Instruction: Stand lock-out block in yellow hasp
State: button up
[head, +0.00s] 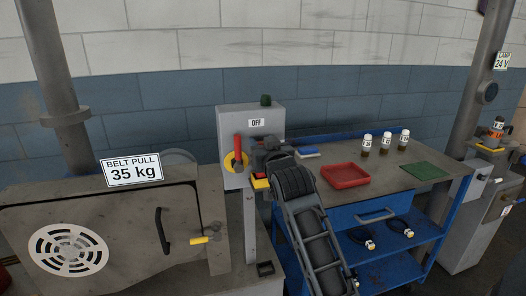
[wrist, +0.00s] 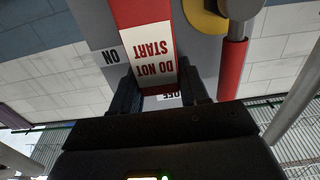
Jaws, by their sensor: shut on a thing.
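The lock-out block (wrist: 146,45) is red with a white "DO NOT START" label, upside down in the wrist view. My gripper (wrist: 162,84) is shut on it, one dark finger on each side. A small yellow piece (head: 260,184), perhaps the hasp, shows just below my gripper. Whether the block touches it cannot be told. A red lever (head: 238,146) stands upright over a yellow disc (head: 230,164) on the box.
Right of the arm, a blue cart (head: 345,217) carries a red tray (head: 345,176), a green mat (head: 424,171) and several small bottles. A grey machine door (head: 120,225) with a black handle is at left. A pipe (head: 484,85) rises at right.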

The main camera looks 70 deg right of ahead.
jog(key=shift+f, duration=1)
jog(key=shift+f, duration=0.1)
jog(key=o, duration=1.1)
